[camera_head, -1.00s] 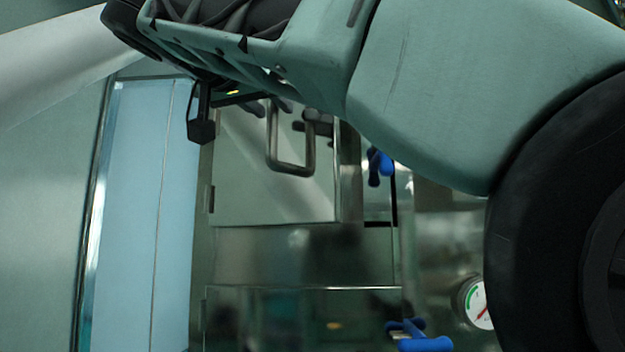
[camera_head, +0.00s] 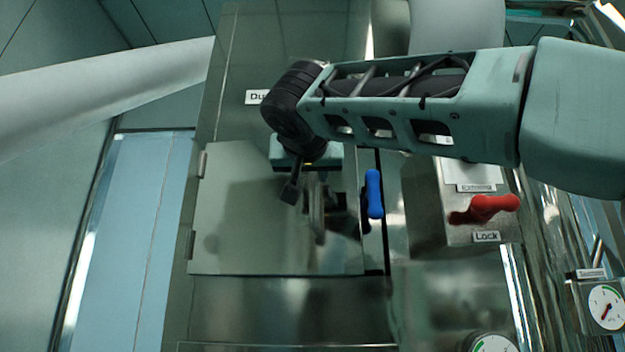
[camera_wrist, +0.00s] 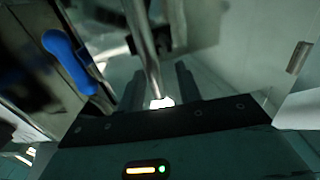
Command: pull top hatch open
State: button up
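The top hatch (camera_head: 225,245) is a grey metal door with hinges on its left edge, in the middle of the head view. Its bar handle (camera_head: 318,210) stands near its right side, partly hidden by my arm. My gripper (camera_head: 306,186) is at the handle, with one dark finger clear in the head view. In the wrist view the handle bar (camera_wrist: 146,50) runs down between the two fingers of my gripper (camera_wrist: 158,90). The fingers are apart, with gaps beside the bar. Whether the hatch is slightly ajar is unclear.
A blue lever (camera_head: 374,194) stands upright just right of the hatch; it also shows in the wrist view (camera_wrist: 68,60). A red lever (camera_head: 487,207) sits above a "Lock" label (camera_head: 486,237). A large pale pipe (camera_head: 100,90) crosses the upper left.

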jog(key=shift+s, duration=0.1)
dwell(0.3)
jog(key=s+d+b, duration=0.1)
jog(key=s+b, duration=0.7)
jog(key=s, duration=1.1)
jog(key=shift+s+d, duration=0.2)
jog(key=shift+s, duration=0.2)
dwell(0.9)
jog(key=shift+c, duration=0.3)
